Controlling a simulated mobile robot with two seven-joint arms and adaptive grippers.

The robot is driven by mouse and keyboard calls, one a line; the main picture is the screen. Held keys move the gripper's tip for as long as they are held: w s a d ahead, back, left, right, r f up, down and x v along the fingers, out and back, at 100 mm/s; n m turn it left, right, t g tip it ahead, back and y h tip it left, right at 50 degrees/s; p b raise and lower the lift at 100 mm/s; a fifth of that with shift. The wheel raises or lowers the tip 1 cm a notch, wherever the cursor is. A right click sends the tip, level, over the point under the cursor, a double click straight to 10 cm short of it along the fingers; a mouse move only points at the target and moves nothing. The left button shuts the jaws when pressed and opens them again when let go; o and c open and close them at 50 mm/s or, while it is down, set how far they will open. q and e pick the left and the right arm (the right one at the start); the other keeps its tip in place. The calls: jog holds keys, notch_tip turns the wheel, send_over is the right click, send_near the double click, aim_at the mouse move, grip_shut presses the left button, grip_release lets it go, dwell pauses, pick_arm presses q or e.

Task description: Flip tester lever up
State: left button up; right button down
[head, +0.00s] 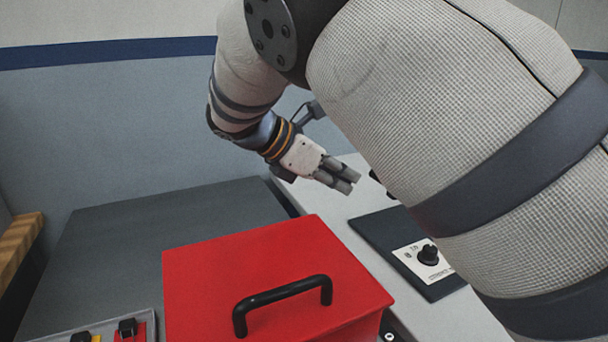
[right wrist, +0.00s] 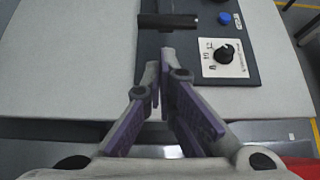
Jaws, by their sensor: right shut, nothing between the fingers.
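The tester is a dark panel (right wrist: 255,72) on a pale bench top; its near part also shows in the head view (head: 376,232). In the right wrist view its lever (right wrist: 168,21) shows as a black crossbar on a grey stem, cut by the top edge. Whether the lever is up or down I cannot tell. My right gripper (right wrist: 164,58) is shut and empty, its fingertips just below the crossbar in the picture, apart from it. In the head view the right gripper (head: 348,182) hangs over the bench; my arm hides much of the tester. My left gripper is not in view.
A black knob (right wrist: 227,54) on a white plate and a blue button (right wrist: 224,18) sit right of the lever. A red box (head: 235,262) with a black handle (head: 283,296) stands in front. A grey tray (head: 154,318) holds small parts. The dark surface (head: 150,240) is mostly clear.

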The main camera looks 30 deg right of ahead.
jog(key=x, duration=0.6)
jog(key=shift+d+f, duration=0.1)
jog(key=shift+d, duration=0.05)
